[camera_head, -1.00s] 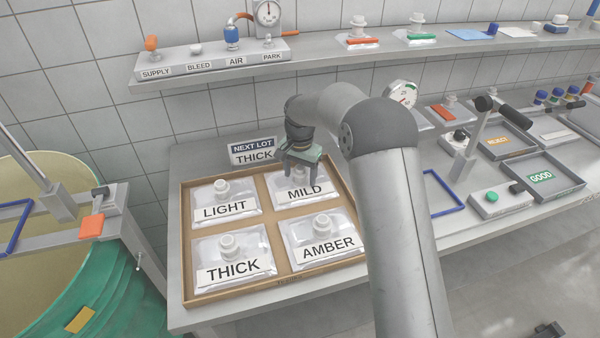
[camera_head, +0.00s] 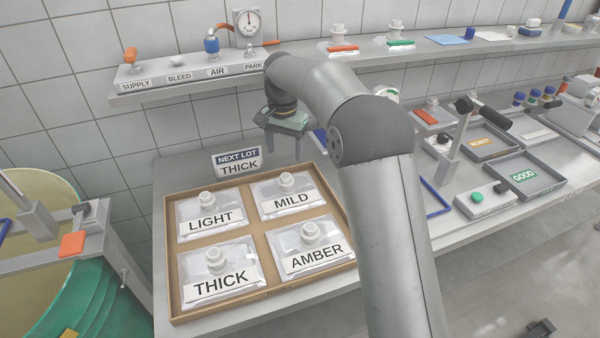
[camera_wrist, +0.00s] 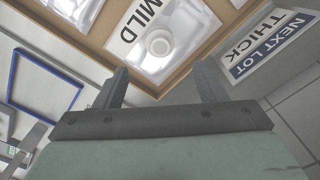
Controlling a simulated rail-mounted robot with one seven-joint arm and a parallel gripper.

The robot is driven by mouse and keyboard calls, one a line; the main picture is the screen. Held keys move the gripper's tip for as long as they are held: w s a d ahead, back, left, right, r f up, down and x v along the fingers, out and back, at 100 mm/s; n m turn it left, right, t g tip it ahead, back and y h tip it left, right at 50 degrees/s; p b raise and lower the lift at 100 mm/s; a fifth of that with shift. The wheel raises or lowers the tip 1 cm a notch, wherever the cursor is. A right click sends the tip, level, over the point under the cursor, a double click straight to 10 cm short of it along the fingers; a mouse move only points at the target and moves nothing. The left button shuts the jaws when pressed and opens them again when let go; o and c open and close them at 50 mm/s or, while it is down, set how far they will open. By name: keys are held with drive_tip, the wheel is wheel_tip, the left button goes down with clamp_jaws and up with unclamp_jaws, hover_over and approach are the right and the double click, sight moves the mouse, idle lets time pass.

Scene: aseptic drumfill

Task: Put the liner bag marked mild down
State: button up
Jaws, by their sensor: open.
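The liner bag marked MILD (camera_head: 288,196) lies flat in the back right compartment of the wooden tray (camera_head: 176,317), its white cap facing up. It also shows in the wrist view (camera_wrist: 165,35), beyond the fingertips and apart from them. My gripper (camera_head: 283,147) is open and empty, raised above and behind the MILD bag near the tray's back edge. In the wrist view my gripper's two fingers (camera_wrist: 160,85) are spread with nothing between them.
Bags marked LIGHT (camera_head: 208,214), THICK (camera_head: 218,268) and AMBER (camera_head: 308,247) fill the other compartments. A NEXT LOT THICK sign (camera_head: 238,162) stands behind the tray. A shelf (camera_head: 430,50) runs above. A blue frame (camera_head: 436,198) lies right of the tray.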

drive_tip(key=s+d+r+n, duration=0.1)
drive_tip(key=s+d+r, duration=0.1)
drive_tip(key=s+d, duration=0.55)
drive_tip(key=s+d+r+n, duration=0.2)
drive_tip(key=s+d, duration=0.2)
drive_tip(key=s, duration=0.6)
drive_tip(key=s+d+f+n, duration=0.1)
drive_tip(key=s+d+f, duration=0.2)
drive_tip(key=s, duration=0.7)
drive_tip(key=s+d+f+n, duration=0.1)
drive_tip(key=s+d+f, duration=0.2)
drive_tip(key=s, duration=0.7)
drive_tip(key=shift+f, duration=0.5)
